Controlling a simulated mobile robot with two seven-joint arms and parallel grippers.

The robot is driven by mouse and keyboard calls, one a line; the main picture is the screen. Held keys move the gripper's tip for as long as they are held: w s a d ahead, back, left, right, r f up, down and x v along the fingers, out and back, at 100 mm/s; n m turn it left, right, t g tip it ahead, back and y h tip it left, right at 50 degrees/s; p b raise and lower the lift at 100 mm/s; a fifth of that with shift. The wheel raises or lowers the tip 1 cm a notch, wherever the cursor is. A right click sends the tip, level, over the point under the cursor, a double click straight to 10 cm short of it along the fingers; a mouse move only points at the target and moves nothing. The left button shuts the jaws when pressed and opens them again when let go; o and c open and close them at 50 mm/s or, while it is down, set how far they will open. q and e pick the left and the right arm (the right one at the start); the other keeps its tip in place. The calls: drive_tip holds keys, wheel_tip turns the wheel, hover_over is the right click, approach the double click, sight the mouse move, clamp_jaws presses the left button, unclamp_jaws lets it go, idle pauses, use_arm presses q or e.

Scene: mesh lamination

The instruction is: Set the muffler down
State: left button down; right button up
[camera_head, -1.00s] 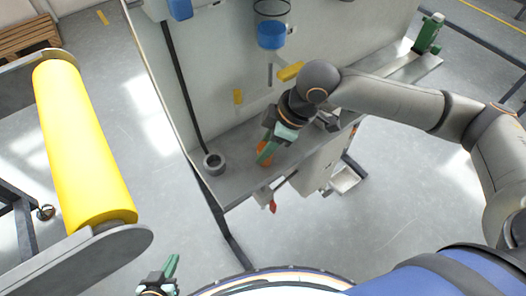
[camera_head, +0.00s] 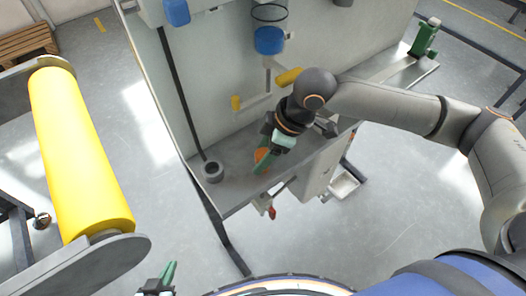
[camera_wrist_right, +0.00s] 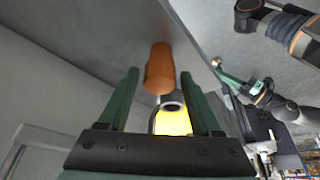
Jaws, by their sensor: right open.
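I take the small orange cylinder (camera_head: 262,155) to be the muffler. It is on the grey shelf (camera_head: 238,180) at the green fingers of my right gripper (camera_head: 264,164). In the right wrist view the orange cylinder (camera_wrist_right: 160,70) appears ahead of the open fingers of my right gripper (camera_wrist_right: 165,103), with space on both sides. My left gripper (camera_head: 167,276) is at the bottom edge of the head view, away from the shelf. It also shows in the right wrist view (camera_wrist_right: 240,84), where its opening is unclear.
A grey hollow cup (camera_head: 213,171) stands on the shelf left of my right gripper. A large yellow roll (camera_head: 80,155) is on a frame at the left. A blue container (camera_head: 269,40) and yellow pieces (camera_head: 288,77) are on the upright panel behind. Floor between roll and shelf is clear.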

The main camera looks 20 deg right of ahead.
drive_tip(key=shift+r, duration=0.2)
drive_tip(key=p+v, duration=0.1)
drive_tip(key=v, duration=1.1)
